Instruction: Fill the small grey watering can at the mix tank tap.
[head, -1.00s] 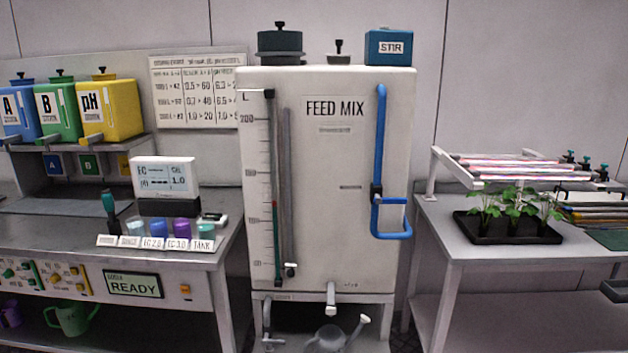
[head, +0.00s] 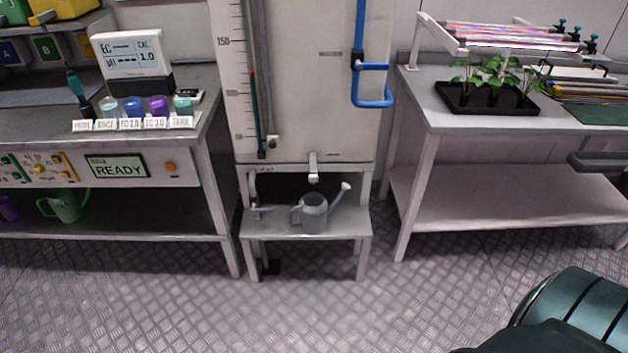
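The small grey watering can (head: 314,216) stands upright on a low metal stand (head: 350,222) under the feed mix tank (head: 310,110). Its handle is on the left and its spout rises to the right. The tank's tap (head: 313,167) is on the lower front and hangs above the can, apart from it. Whether the can's opening is exactly in line with the tap I cannot tell. No water stream shows. Neither of my grippers is in view.
A bench (head: 195,155) with sample cups and a meter stands left, a green can (head: 66,206) on its lower shelf. A table (head: 425,115) with a plant tray (head: 470,107) stands right. A grey pipe fitting (head: 254,190) hangs left of the tap. The floor in front is clear.

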